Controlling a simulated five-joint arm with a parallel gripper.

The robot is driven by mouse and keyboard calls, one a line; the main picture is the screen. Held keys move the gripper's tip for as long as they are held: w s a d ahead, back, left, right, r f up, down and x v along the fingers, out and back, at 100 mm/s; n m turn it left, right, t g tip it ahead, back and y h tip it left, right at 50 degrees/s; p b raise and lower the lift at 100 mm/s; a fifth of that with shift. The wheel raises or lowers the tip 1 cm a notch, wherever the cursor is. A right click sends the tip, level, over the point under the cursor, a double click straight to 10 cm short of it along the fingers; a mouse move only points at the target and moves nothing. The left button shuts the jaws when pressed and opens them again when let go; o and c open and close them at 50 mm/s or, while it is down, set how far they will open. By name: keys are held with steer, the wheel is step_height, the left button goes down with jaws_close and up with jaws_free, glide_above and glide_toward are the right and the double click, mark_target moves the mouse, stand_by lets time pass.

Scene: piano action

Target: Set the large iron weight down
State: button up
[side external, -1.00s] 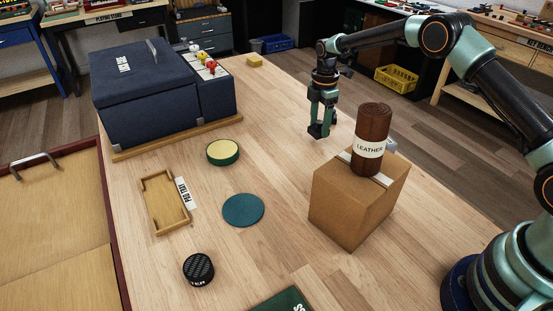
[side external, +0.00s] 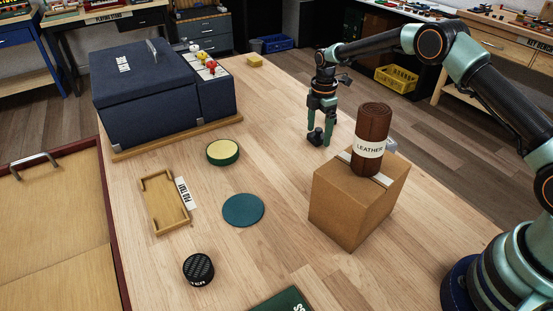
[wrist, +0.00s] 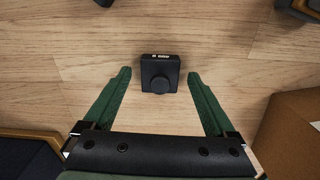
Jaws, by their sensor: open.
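The large iron weight (wrist: 160,74) is a black squarish block with a round knob and a small white label. In the wrist view it sits upright on the wooden tabletop, just beyond and between my fingertips, with a gap on either side. In the side view the weight (side external: 315,138) is small and dark, partly hidden by the fingers. My gripper (side external: 319,141) points down at the table with its two green fingers spread. It also shows open and empty in the wrist view (wrist: 159,76).
A cardboard box (side external: 352,212) with a brown leather roll (side external: 371,140) on it stands right of my gripper. A dark blue case (side external: 150,95) is at left. A green-rimmed tin (side external: 223,152), teal disc (side external: 243,210), wooden tray (side external: 160,205) and black puck (side external: 198,270) lie nearer.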

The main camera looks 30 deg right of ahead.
mark_target(319, 129)
step_height(319, 129, up, 12)
stand_by(0.5)
steer(key=shift+f, duration=4.8)
steer(key=shift+f, duration=0.1)
steer(key=shift+f, duration=1.2)
step_height(319, 129, up, 20)
steer(key=r, duration=0.1)
steer(key=s+a+f, duration=0.1)
steer(key=s+a, duration=0.1)
steer(key=a, duration=1.2)
step_height(319, 129, down, 11)
